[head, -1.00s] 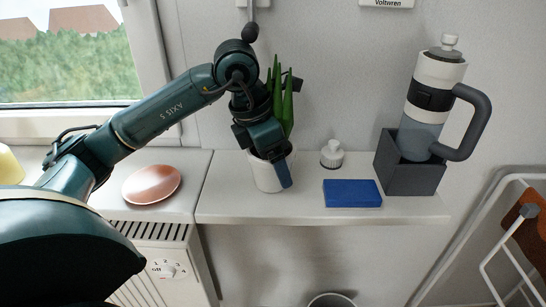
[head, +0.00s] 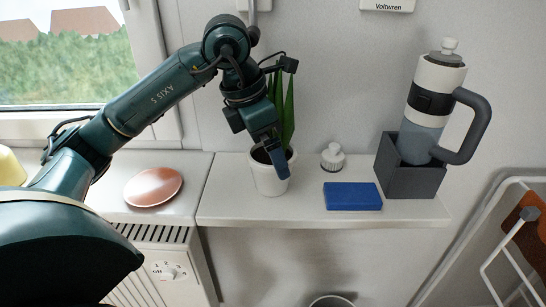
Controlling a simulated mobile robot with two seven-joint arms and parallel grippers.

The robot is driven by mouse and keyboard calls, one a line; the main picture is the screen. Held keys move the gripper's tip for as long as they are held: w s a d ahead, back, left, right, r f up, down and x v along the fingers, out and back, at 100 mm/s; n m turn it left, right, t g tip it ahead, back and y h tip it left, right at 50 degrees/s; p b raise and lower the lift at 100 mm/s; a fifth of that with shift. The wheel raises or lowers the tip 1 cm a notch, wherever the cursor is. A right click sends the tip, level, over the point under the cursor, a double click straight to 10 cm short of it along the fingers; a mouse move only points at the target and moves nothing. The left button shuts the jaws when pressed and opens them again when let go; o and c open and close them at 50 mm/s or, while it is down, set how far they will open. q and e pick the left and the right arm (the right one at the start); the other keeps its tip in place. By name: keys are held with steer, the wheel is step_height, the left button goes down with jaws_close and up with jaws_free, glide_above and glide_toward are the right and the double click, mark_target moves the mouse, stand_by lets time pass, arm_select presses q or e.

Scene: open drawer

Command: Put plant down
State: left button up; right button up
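The plant (head: 289,115) has upright green leaves in a white pot (head: 267,183). The pot stands upright on the white shelf (head: 330,213), near its left end. My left gripper (head: 280,165) comes down over the plant from above left. One dark blue finger overlaps the pot's rim and upper front. The other finger is hidden, so I cannot tell whether the gripper touches the pot or is open. The arm covers part of the leaves. My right gripper is not in view.
A blue block (head: 352,197) and a small white ribbed object (head: 332,156) are right of the pot. A grey box (head: 412,180) holds a tilted bottle-like device (head: 431,100). A copper-coloured dish (head: 153,187) lies left, above a radiator (head: 163,262).

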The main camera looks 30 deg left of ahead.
arm_select(q)
steer(key=v, duration=0.8)
steer(key=shift+p, duration=0.35)
steer(key=shift+f, duration=0.1)
